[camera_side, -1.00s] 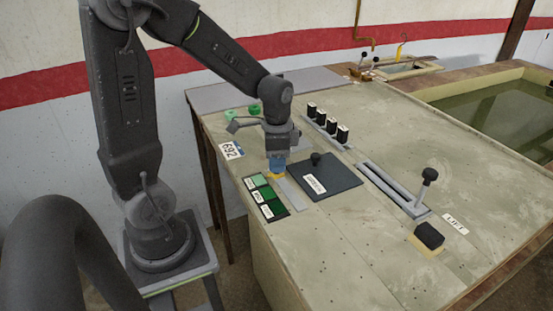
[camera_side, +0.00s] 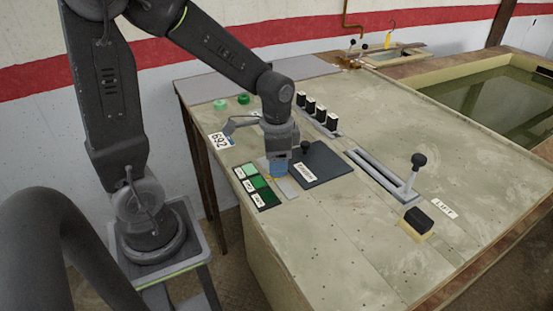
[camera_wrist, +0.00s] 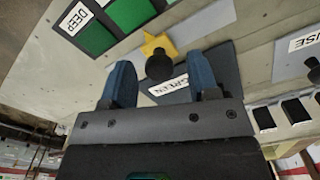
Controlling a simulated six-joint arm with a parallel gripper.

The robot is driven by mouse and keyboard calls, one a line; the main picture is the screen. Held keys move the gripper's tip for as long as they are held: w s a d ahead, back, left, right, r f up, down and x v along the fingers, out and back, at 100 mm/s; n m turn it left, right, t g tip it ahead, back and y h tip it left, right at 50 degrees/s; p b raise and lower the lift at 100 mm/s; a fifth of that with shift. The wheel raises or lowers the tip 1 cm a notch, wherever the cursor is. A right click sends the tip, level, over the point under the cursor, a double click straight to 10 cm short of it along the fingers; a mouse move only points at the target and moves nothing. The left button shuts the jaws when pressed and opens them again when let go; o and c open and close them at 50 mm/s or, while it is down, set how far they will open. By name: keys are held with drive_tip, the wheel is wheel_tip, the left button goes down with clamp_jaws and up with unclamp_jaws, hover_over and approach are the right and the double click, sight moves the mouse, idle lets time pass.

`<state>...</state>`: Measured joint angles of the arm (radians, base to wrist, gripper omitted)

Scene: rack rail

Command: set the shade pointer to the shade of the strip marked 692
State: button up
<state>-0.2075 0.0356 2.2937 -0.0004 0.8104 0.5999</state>
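The shade pointer is a yellow arrow-shaped piece (camera_wrist: 160,42) with a dark knob (camera_wrist: 158,67) on a pale grey rail (camera_wrist: 205,22). My gripper (camera_side: 279,174) is low over the rail. In the wrist view my gripper (camera_wrist: 161,72) has its two blue fingers apart, with the knob between their tips and gaps on both sides. Green shade swatches (camera_side: 258,184) lie beside the rail, with small labels; one reads DEEP (camera_wrist: 76,18). The tag marked 692 (camera_side: 219,141) lies at the table's left edge. Its strip's shade cannot be made out.
A dark plate (camera_side: 330,162) with a knob and a label reading SCREEN (camera_wrist: 168,86) lies right of the rail. Several black switches (camera_side: 320,114) stand behind it. A slotted lever (camera_side: 415,170) stands farther right. Two green discs (camera_side: 220,104) (camera_side: 244,99) lie at the back left.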

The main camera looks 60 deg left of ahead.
wheel_tip(320, 180, up, 14)
idle(0.6)
drive_tip(key=s+d+f+n+t, duration=0.1)
drive_tip(key=s+d+n+t, duration=0.3)
drive_tip(key=s, duration=0.5)
drive_tip(key=shift+d+f+n+t, duration=0.3)
drive_tip(key=shift+d+t, duration=0.5)
drive_tip(key=shift+d, duration=0.25)
idle(1.8)
